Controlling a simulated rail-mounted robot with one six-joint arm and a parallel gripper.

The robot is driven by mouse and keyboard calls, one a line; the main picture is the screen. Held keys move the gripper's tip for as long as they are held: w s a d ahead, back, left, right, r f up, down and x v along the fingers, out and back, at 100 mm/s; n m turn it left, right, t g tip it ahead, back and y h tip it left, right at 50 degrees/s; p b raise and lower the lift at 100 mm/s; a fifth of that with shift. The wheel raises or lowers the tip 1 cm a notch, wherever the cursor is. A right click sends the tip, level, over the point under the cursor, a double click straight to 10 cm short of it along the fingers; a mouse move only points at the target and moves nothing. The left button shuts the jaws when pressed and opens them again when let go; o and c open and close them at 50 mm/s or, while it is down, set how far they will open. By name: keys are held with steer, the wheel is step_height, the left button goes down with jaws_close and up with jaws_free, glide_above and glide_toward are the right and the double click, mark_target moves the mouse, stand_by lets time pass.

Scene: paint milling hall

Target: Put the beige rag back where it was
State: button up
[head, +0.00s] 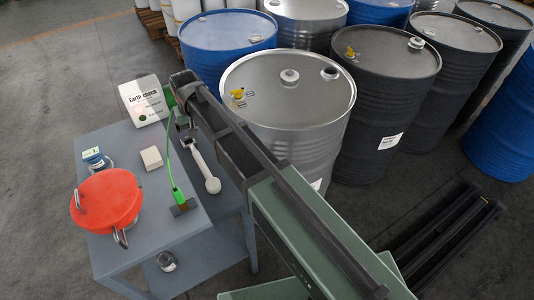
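A small pale beige block-like pad (151,158), which looks like the folded rag, lies on the grey bench top (180,227). It lies between the red-lidded pot and the arm's end. My gripper (184,130) is at the far end of my arm, low over the bench and to the right of the pad, apart from it. Its fingers are small and partly hidden by the arm, so I cannot tell whether they are open or shut. No other beige cloth is clearly visible.
A white "Earth check" box (143,100) has a green cable to a clamp (183,206). A white long-handled dipper (206,172), a red-lidded pot (106,199) and a small blue-lidded jar (95,158) are on the bench. A steel drum (290,95) stands close on the right.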

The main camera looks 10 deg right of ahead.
steer(key=s+d+m, duration=0.2)
steer(key=s+d, duration=1.7)
steer(key=d, duration=0.4)
steer(key=shift+d, duration=0.25)
